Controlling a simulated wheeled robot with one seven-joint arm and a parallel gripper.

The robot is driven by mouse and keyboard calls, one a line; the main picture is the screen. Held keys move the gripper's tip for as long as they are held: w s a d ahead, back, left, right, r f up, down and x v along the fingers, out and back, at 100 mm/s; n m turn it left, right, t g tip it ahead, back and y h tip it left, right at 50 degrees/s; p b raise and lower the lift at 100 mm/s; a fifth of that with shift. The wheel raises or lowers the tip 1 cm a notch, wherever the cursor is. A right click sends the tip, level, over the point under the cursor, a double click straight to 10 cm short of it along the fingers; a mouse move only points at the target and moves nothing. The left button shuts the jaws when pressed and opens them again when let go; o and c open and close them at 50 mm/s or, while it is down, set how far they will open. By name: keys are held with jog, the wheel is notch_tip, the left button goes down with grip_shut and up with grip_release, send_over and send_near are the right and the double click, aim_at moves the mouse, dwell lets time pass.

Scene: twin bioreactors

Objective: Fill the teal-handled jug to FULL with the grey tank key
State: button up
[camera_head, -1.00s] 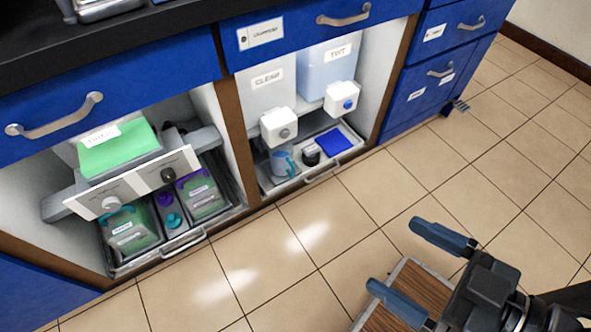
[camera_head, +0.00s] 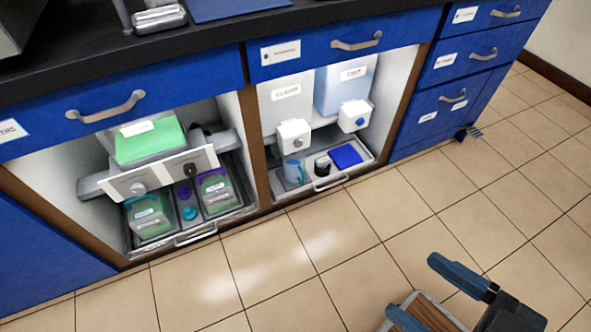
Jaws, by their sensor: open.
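A small pale blue jug (camera_head: 293,172) with a teal handle stands in the tray of the right open cabinet, below the CLEAN tank (camera_head: 286,97). That tank's white tap block carries a grey key (camera_head: 298,142). The jug's fill level cannot be made out.
Beside the CLEAN tank is a bluish tank (camera_head: 342,93) with a blue key (camera_head: 360,122). A black-topped cup (camera_head: 323,166) and a blue pad (camera_head: 346,156) share the tray (camera_head: 330,183). The left cabinet holds a knobbed panel (camera_head: 162,173) above green-filled containers. The floor between is clear.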

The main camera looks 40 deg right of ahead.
grip_shut()
dwell(0.6)
dwell(0.8)
